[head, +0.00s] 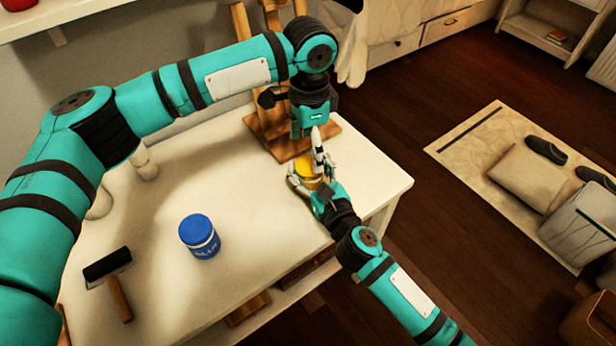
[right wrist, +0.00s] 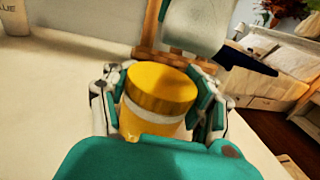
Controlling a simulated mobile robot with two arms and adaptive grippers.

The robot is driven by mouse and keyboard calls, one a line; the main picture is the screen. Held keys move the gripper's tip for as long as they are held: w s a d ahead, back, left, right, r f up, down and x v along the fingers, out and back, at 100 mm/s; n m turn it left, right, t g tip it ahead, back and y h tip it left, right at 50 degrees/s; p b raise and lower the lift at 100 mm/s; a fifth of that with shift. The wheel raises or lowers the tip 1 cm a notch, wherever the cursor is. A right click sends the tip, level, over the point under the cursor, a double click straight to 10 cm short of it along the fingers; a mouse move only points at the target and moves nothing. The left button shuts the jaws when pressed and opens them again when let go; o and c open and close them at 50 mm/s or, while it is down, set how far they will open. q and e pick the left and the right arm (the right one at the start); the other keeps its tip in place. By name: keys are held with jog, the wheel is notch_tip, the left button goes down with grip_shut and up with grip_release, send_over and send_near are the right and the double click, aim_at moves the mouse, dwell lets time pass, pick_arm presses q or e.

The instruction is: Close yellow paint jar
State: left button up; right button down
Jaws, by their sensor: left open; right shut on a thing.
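The yellow paint jar (head: 309,171) stands near the right end of the white table, partly hidden by my grippers. In the right wrist view the jar (right wrist: 152,123) is upright, with a yellow lid (right wrist: 162,86) on top and a pale band below it. I cannot tell whether the lid is tight. My right gripper (head: 312,180) is shut around the jar's sides; its fingers flank it in the right wrist view (right wrist: 158,110). My left gripper (head: 318,150) is open and points down just above the jar. Its fingertips partly overlap the jar in the head view.
A blue jar (head: 200,237) stands left of the yellow one on the white table (head: 250,200). A paint roller (head: 115,285) lies at the front left. A wooden easel (head: 275,135) stands behind the yellow jar. The table between the two jars is clear.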

pick_arm(q)
jog(key=o, duration=0.4)
jog(key=shift+o, duration=0.2)
jog(key=shift+r, duration=0.1)
notch_tip(320, 180, up, 12)
dwell(0.4)
pick_arm(e)
jog(key=shift+c, duration=1.2)
grip_release()
jog(key=v, duration=1.2)
jog(key=shift+d, duration=0.1)
